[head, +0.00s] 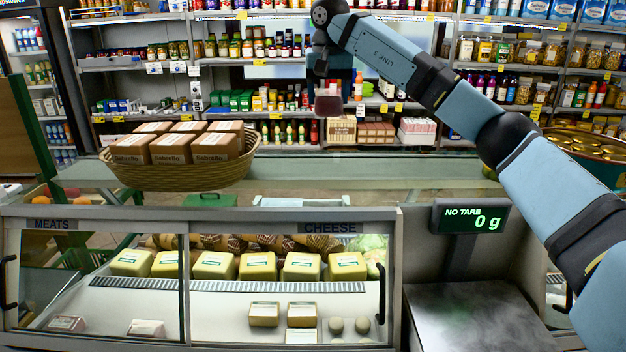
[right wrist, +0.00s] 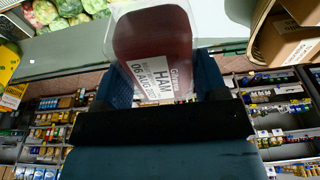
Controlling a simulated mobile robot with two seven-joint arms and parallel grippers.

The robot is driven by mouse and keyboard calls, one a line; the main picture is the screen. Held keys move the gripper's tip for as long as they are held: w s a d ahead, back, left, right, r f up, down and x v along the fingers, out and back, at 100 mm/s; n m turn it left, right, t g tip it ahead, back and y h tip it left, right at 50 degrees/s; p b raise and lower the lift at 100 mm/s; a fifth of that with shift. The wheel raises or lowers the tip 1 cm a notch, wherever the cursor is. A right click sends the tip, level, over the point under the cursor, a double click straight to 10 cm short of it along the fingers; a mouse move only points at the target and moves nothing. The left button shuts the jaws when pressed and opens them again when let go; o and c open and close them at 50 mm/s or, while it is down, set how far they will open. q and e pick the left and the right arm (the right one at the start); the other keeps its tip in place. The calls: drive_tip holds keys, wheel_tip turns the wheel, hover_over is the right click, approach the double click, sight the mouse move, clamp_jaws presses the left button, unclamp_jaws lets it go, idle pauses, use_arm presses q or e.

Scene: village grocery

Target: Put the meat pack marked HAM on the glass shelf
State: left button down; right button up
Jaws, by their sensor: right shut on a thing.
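The HAM meat pack (head: 328,105) is dark red in clear wrap and hangs above the counter in the head view. In the right wrist view the pack (right wrist: 150,35) shows a white label reading HAM. My right gripper (head: 328,90) is shut on it, with a blue finger on either side in the right wrist view (right wrist: 165,88). The glass shelf (head: 330,178) runs along the top of the display case, below and nearer than the pack. The pack appears clear of it. My left gripper is out of view.
A wicker basket (head: 185,178) of Sabretto boxes stands on the left of the glass shelf. The shelf's middle is clear. Below is the case marked MEATS and CHEESE (head: 190,220). A scale (head: 480,315) reading 0 g is at right, and a basket of tins (head: 590,150) stands beyond it.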

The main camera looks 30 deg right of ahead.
wheel_tip(320, 180, down, 18)
drive_tip(key=shift+d+f+p, duration=0.1)
drive_tip(key=shift+f+p, duration=0.1)
drive_tip(key=shift+p, duration=0.35)
drive_tip(key=o, duration=1.2)
drive_tip(key=shift+f, duration=0.15)
drive_tip(key=shift+c, duration=0.2)
wheel_tip(320, 180, up, 12)
drive_tip(key=s+a, duration=0.1)
drive_tip(key=shift+s+b, duration=0.3)
drive_tip(key=shift+b, duration=0.15)
